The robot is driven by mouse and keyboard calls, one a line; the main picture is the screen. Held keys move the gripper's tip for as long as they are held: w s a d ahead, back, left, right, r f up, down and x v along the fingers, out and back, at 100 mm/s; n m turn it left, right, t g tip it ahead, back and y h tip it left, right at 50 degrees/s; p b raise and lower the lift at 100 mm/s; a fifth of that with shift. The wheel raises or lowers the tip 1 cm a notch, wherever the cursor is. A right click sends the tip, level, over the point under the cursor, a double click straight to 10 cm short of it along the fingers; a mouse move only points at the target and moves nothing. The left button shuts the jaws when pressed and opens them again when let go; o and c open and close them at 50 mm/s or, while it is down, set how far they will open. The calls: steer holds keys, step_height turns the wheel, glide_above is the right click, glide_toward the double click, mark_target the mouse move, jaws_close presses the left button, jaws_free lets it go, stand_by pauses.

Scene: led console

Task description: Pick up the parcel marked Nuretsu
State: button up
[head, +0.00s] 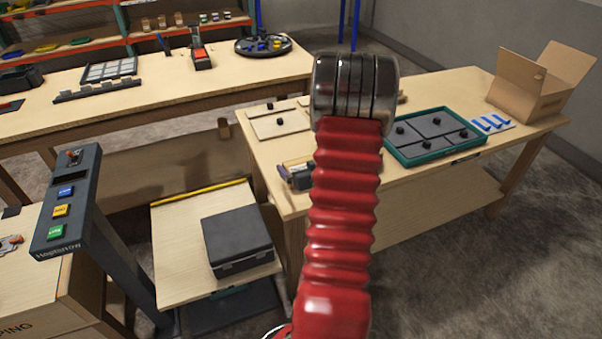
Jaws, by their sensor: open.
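I see no parcel with a readable Nuretsu marking. A dark grey closed case (236,238) sits on a low wooden platform (172,246) left of my arm; I can read no name on it. My red ribbed arm (345,215) rises through the middle of the head view and ends in a metal ringed joint. I cannot see my gripper's fingers. The arm hides part of the table behind it.
A console (66,205) with blue, yellow and green buttons stands at left. An open cardboard box (528,98) and a green-rimmed tray (397,153) are on the right table. A long table (150,98) stands behind. Grey floor shows at lower right.

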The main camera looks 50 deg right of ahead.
mark_target(301, 164)
steer(key=shift+c, duration=0.3)
steer(key=c, duration=1.1)
steer(key=shift+r, duration=0.1)
steer(key=shift+c, duration=0.2)
steer(key=shift+r, duration=4.95)
